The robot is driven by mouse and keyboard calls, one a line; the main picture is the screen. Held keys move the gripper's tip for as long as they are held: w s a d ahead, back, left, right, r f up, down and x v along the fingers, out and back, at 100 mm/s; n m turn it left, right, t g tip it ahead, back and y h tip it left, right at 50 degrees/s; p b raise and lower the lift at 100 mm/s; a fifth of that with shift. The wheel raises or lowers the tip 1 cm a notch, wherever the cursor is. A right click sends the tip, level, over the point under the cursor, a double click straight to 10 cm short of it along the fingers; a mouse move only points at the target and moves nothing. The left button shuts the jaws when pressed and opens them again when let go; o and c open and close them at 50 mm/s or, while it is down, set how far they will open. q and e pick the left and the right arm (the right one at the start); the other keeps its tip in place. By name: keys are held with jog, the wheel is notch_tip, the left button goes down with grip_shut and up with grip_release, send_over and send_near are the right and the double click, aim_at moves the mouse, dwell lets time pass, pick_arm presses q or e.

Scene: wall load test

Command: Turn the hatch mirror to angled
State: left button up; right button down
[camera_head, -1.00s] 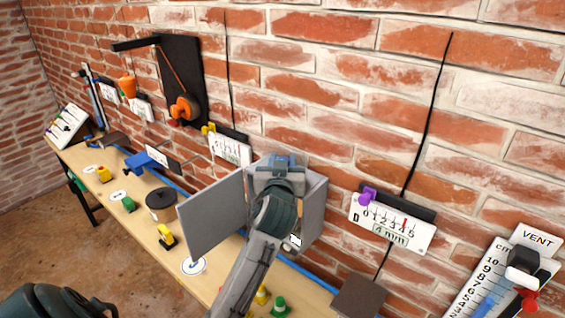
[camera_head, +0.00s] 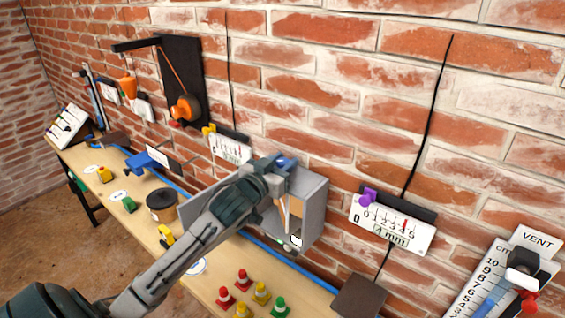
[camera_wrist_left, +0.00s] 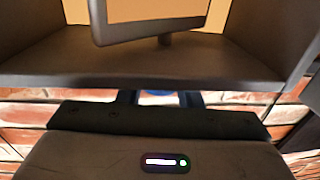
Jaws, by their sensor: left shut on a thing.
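The grey hatch box (camera_head: 313,212) stands open against the brick wall, its door (camera_head: 188,214) swung out to the left and partly hidden by my left arm. The mirror (camera_head: 284,217) inside is a thin strip in the head view. In the left wrist view, the mirror (camera_wrist_left: 150,12) is a framed tan panel on a short stem, cut by the top edge. My left gripper (camera_head: 283,167) is at the top of the box. In the wrist view its fingers (camera_wrist_left: 158,98) are shut on a blue part, mostly hidden by the gripper body. My right gripper is not in view.
Several small cones (camera_head: 243,279) stand on the wooden bench (camera_head: 180,268) below the hatch. A gauge (camera_head: 392,222) with a purple knob is on the wall to the right, and a brown block (camera_head: 360,296) lies below it. A vent scale (camera_head: 495,285) is far right.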

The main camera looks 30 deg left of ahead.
pick_arm(q)
jog(key=shift+r, duration=0.1)
jog(key=o, duration=0.9)
jog(key=shift+w, duration=0.15)
jog(key=shift+s+f+b, duration=0.25)
jog(key=shift+s+b, duration=0.05)
jog(key=shift+s, duration=0.1)
jog(key=s+b, duration=0.3)
jog(key=s, duration=0.4)
jog(key=s+b, duration=0.1)
jog(key=s, duration=0.2)
jog(key=shift+r, duration=0.1)
jog(key=shift+d, duration=0.1)
